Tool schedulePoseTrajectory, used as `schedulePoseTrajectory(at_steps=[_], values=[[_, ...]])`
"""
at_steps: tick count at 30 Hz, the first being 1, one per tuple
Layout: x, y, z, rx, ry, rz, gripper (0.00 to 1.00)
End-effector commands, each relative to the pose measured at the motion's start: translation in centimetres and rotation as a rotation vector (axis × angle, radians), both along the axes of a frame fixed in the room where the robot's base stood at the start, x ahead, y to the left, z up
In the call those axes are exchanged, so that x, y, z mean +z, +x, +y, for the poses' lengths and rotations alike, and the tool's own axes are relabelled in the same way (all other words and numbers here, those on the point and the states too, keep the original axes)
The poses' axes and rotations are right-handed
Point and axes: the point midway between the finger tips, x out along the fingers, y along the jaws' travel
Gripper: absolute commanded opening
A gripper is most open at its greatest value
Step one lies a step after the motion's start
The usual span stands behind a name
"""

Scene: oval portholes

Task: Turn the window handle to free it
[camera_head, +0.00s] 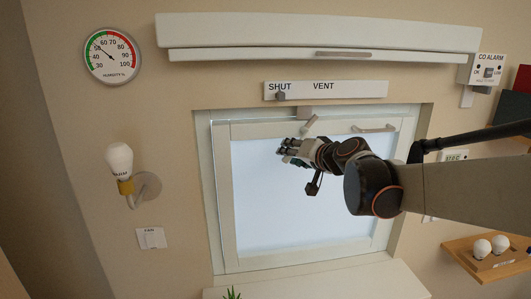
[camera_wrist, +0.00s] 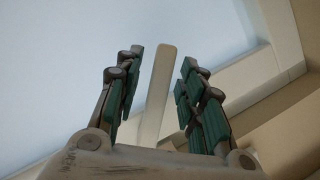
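The window (camera_head: 222,190) has a pale frame around a bright pane and looks closed in the head view. A short pale lever handle (camera_head: 309,124) sits tilted at the top of the frame, below a small grey-brown block. A longer bar handle (camera_head: 374,129) is on the top rail to its right. My gripper (camera_head: 284,152) is in front of the pane, below and left of the lever. In the wrist view my gripper (camera_wrist: 158,85) is open, and a flat pale bar (camera_wrist: 157,88), likely the lever, shows between the fingers. I see no clear contact.
A slider strip (camera_head: 340,90) marked SHUT and VENT is above the window, its knob (camera_head: 281,96) under SHUT. A bulb lamp (camera_head: 119,160) and a humidity dial (camera_head: 112,55) are on the left wall. A shelf with bulbs (camera_head: 490,262) is lower right. A plant tip (camera_head: 232,293) shows by the sill.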

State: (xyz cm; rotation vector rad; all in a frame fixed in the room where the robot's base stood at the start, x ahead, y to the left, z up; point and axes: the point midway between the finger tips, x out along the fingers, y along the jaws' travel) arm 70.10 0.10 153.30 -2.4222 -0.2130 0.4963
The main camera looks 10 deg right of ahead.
Motion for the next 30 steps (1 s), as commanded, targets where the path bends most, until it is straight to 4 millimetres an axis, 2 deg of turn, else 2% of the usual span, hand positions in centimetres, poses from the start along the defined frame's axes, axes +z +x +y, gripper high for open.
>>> schedulePoseTrajectory(at_steps=[1,4,17,23,30], values=[[0.0,0.0,0.0,0.000,0.000,0.000,0.23],[0.0,0.0,0.0,0.000,0.000,0.000,0.00],[0.1,0.0,0.2,0.002,0.040,0.000,0.00],[0.6,0.0,0.7,0.007,0.149,0.000,0.00],[1.6,-0.1,1.5,0.015,0.356,0.000,0.00]])
